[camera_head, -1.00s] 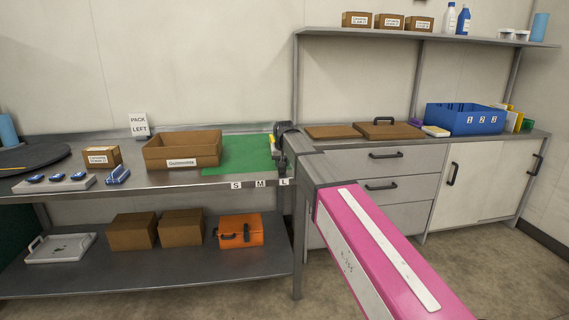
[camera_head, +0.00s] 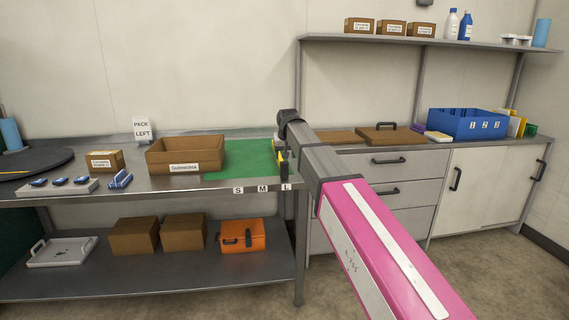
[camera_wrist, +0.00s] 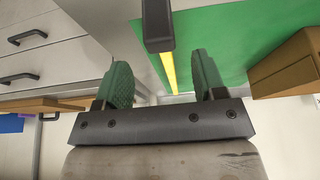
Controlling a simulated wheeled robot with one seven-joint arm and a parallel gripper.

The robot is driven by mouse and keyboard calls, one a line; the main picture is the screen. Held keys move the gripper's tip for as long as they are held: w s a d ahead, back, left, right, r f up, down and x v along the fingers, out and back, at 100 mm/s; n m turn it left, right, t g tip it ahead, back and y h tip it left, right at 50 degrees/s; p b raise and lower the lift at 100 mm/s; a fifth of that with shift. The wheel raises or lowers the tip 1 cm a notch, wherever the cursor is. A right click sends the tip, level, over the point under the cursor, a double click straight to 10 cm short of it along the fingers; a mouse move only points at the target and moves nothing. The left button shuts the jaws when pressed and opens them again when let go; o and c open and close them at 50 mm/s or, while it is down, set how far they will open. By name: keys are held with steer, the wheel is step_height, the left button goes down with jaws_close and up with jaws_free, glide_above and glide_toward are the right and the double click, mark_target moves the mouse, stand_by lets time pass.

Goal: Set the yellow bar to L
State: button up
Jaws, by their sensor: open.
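The yellow bar (camera_wrist: 170,73) with a dark end piece (camera_wrist: 157,25) runs over the right side of the green mat (camera_head: 240,158), close to the mat's edge. Only a short yellow stretch (camera_head: 275,144) shows in the head view, partly hidden by my arm. My gripper (camera_wrist: 163,78) is open, with one green-padded finger on each side of the bar; I cannot tell whether either touches it. The labels S (camera_head: 238,190), M (camera_head: 262,188) and L (camera_head: 286,187) are on the table's front edge. The bar is on the L side; its exact alignment is unclear.
An open cardboard box (camera_head: 186,147) stands left of the mat, and it shows at right in the wrist view (camera_wrist: 290,72). A drawer cabinet (camera_head: 378,178) is to the right, with a blue bin (camera_head: 465,123) on its counter. An orange case (camera_head: 242,235) is on the lower shelf.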

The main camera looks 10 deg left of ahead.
steer(key=shift+v, duration=1.5)
steer(key=s+d+f+g, duration=0.1)
steer(key=s+d+f, duration=0.3)
steer(key=d+f, duration=0.8)
steer(key=s+d+f+m+g, duration=0.1)
steer(key=s+d+f, duration=0.9)
steer(key=s+f, duration=0.1)
steer(key=s+d+f+m+g+h, duration=0.1)
steer(key=s+d+f+m+g, duration=0.1)
steer(key=s+d+f, duration=0.8)
step_height(320, 180, down, 5)
steer(key=shift+s+r, duration=0.2)
steer(key=shift+s, duration=1.05)
